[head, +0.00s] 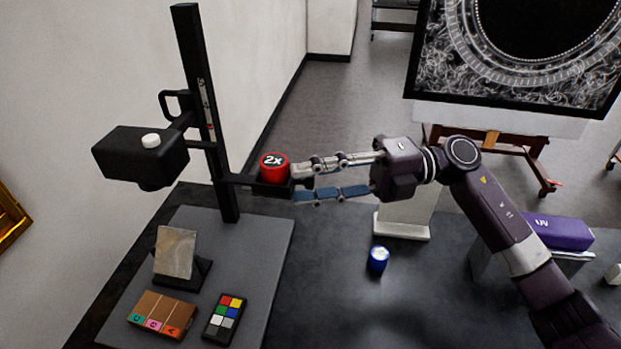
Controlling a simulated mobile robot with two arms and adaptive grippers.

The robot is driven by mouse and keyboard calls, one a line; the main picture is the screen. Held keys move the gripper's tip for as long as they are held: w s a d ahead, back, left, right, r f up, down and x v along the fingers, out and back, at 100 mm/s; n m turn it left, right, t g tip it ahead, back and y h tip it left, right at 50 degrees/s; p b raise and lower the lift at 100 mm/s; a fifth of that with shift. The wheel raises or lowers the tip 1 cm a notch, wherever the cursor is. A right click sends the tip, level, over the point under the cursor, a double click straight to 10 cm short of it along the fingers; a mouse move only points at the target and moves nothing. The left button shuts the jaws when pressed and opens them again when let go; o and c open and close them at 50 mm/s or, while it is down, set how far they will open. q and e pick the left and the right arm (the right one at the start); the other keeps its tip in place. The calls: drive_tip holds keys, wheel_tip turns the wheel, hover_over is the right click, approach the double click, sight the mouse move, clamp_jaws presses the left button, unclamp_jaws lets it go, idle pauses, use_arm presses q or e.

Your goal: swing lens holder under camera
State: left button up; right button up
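A black camera box (142,156) with a white knob is mounted on an upright black column (200,110) at the left. Lower on the column, a black lens holder (243,181) sticks out to the right and carries a red lens marked "2x" (274,167). It is swung out to the side, not under the camera. My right gripper (298,184) reaches in from the right, its two fingertips apart at the holder's outer end. Whether they clamp the holder or only stand around its end, I cannot tell. My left gripper is not in view.
Below the camera, a grey baseboard (250,240) bears a tilted fragment on a black stand (190,276), a brown box with coloured tabs (162,315) and a colour chart (224,319). A blue lens (378,259) and a purple UV box (560,232) stand to the right.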

clamp_jaws()
drive_tip(key=shift+s+a+f, duration=0.1)
drive_tip(key=shift+s+a, duration=0.05)
drive_tip(key=shift+s, duration=0.25)
idle(0.5)
